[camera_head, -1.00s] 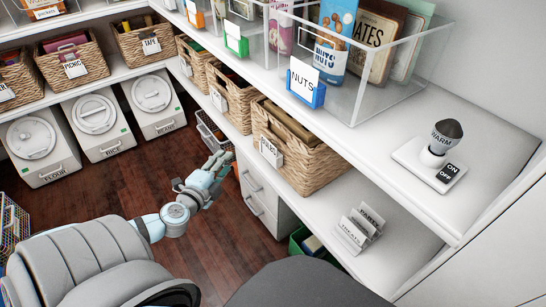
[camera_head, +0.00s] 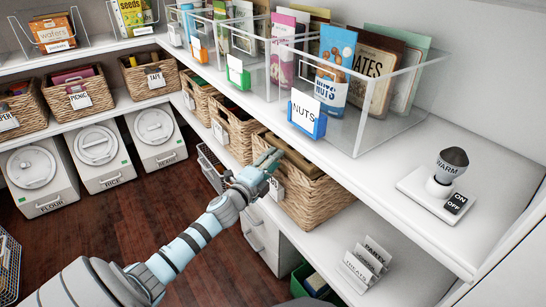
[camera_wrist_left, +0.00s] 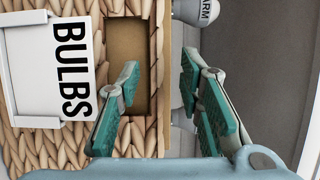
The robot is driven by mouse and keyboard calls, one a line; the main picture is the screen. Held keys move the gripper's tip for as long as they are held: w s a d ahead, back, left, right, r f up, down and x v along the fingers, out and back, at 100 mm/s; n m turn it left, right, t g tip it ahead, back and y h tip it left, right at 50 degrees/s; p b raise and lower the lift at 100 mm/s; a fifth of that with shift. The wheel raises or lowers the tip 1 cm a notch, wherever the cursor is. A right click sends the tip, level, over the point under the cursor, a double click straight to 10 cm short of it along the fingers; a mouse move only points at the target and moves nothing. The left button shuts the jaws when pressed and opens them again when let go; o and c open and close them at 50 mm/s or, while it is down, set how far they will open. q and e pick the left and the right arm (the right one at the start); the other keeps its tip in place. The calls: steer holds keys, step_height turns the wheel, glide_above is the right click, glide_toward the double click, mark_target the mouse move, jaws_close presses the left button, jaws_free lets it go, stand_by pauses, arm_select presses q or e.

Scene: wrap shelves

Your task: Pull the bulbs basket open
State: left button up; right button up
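The bulbs basket (camera_head: 322,198) is a woven straw basket on the middle shelf, under the clear bins. Its white BULBS label (camera_wrist_left: 60,65) shows large and sideways in the left wrist view, but my gripper partly covers it in the head view. My left gripper (camera_head: 268,162) is at the basket's front, near its top edge. In the left wrist view its teal-padded fingers (camera_wrist_left: 163,108) are apart. One finger is over the handle opening (camera_wrist_left: 124,62), and the other is beyond the rim. The rim lies between them; contact cannot be told. My right gripper is not in view.
A neighbouring woven basket (camera_head: 232,130) stands close to the left. The upper shelf (camera_head: 392,168) overhangs the basket's back, with a NUTS bin (camera_head: 375,105) and a lamp (camera_head: 445,180) on it. White drawers (camera_head: 268,240) are below. The wooden floor (camera_head: 150,215) is open in front.

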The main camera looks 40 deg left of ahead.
arm_select(q)
steer(key=shift+w+f, duration=0.1)
steer(key=shift+w, duration=0.05)
steer(key=shift+c, duration=0.4)
jaws_close()
